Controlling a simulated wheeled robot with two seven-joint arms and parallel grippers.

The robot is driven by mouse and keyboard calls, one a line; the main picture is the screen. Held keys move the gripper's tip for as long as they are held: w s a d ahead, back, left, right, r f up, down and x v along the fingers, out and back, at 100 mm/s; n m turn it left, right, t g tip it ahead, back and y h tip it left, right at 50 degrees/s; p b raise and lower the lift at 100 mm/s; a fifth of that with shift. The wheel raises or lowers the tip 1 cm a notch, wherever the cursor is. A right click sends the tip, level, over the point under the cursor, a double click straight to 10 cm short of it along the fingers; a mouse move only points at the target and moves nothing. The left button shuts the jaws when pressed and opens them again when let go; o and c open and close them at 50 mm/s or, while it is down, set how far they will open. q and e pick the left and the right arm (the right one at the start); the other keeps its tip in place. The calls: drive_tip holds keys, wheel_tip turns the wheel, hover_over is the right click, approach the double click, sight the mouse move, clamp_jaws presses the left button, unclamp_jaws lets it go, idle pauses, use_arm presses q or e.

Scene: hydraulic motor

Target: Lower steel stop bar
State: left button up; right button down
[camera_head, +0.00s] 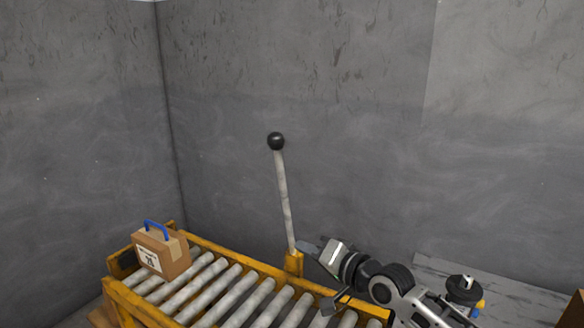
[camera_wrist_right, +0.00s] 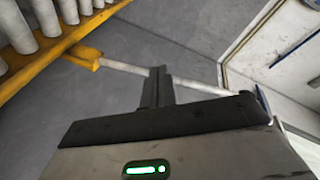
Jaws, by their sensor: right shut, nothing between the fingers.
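The steel stop bar (camera_head: 286,205) is a pale rod with a black ball knob (camera_head: 276,141). It stands nearly upright, leaning slightly left, from a yellow bracket (camera_head: 293,263) at the far side of the roller conveyor. My right gripper (camera_head: 307,247) is shut and empty, close to the bar's lower part on its right. In the right wrist view the bar (camera_wrist_right: 125,68) runs from the yellow bracket (camera_wrist_right: 82,56) behind my shut fingers (camera_wrist_right: 157,84). I cannot tell whether they touch it. My left gripper is out of view.
The yellow-framed conveyor (camera_head: 225,262) with grey rollers fills the lower middle. A brown box (camera_head: 160,252) with a blue handle sits at its left end. A grey wall (camera_head: 370,130) stands behind. A black round object (camera_head: 464,290) is at the lower right.

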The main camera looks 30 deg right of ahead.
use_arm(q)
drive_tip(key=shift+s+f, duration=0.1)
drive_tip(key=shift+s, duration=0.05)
use_arm(e)
drive_tip(key=w+d+r+m+t, duration=0.1)
drive_tip(key=w+d+r+m, duration=0.1)
drive_tip(key=d+r, duration=0.2)
drive_tip(key=w+d+r+m+t, duration=0.2)
drive_tip(key=d+r+m, duration=0.1)
drive_tip(key=r, duration=0.8)
drive_tip(key=shift+w+d, duration=0.25)
drive_tip(key=shift+d, duration=0.45)
use_arm(q)
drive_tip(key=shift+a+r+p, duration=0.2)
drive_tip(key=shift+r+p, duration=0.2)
drive_tip(key=shift+p, duration=0.65)
use_arm(e)
drive_tip(key=w+a, duration=0.5)
drive_tip(key=w, duration=0.2)
drive_tip(key=shift+w+a, duration=0.25)
drive_tip(key=shift+w, duration=0.15)
drive_tip(key=shift+f+h, duration=0.1)
drive_tip(key=shift+h, duration=0.2)
